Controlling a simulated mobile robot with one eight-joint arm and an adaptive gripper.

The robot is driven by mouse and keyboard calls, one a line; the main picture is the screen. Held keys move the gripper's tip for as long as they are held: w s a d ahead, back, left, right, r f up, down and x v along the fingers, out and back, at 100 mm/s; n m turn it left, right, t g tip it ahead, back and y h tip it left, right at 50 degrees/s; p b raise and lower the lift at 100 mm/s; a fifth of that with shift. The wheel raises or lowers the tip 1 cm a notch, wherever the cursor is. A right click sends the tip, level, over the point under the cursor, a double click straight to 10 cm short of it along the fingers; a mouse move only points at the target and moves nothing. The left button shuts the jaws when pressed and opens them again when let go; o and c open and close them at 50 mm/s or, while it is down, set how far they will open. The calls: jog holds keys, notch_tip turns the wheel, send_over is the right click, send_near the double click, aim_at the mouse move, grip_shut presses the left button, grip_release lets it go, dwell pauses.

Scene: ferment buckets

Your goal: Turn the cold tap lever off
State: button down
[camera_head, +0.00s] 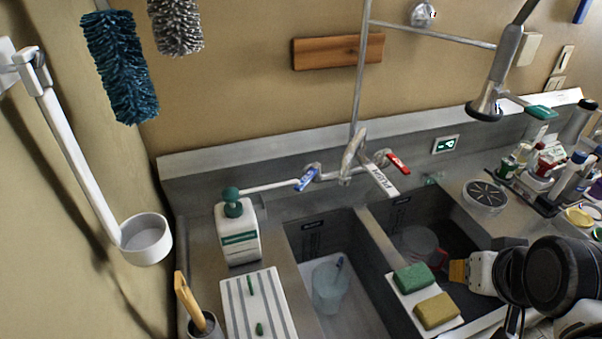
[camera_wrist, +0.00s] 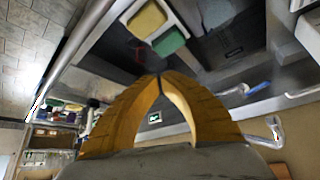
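The cold tap lever (camera_head: 306,179) is blue and sits at the left end of the wall-mounted tap (camera_head: 352,160), above the sink's left basin. A blue bar, apparently this lever (camera_wrist: 259,87), shows right of my fingers in the wrist view. The red lever (camera_head: 398,162) is at the tap's right end. I cannot make out running water. My gripper (camera_head: 458,272) has yellow fingers and is over the right basin's front right, well apart from the blue lever. Its fingertips (camera_wrist: 160,77) meet in the wrist view, with nothing visible between them.
A soap bottle (camera_head: 238,240) stands left of the sink. A spray head (camera_head: 487,103) hangs at right. Bottles (camera_head: 568,172) crowd the right counter.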

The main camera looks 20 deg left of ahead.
jog(key=w+a+r+n+g+y+p, duration=0.1)
jog(key=w+a+r+n+g+p, duration=0.1)
jog(key=w+a+r+n+p, duration=0.5)
jog(key=w+a+r+n+g+y+p, duration=0.1)
jog(key=w+a+r+p, duration=0.1)
jog(key=w+a+r, duration=0.7)
jog(key=n+g+y+p, duration=0.1)
jog(key=n+g, duration=0.2)
jog(key=n, duration=0.3)
send_over(308, 176)
jog(key=s+a, duration=0.1)
jog(key=a, duration=0.3)
notch_tip(308, 176, down, 14)
jog(key=s+a+b+x, duration=0.1)
jog(key=b+x, duration=0.1)
jog(key=x, duration=0.9)
jog(key=d, duration=0.2)
jog(key=d+r, duration=0.1)
jog(key=d, duration=0.1)
jog(key=shift+s+d, duration=0.2)
jog(key=shift+d, duration=0.05)
jog(key=shift+d+n, duration=0.1)
jog(key=shift+n, duration=0.2)
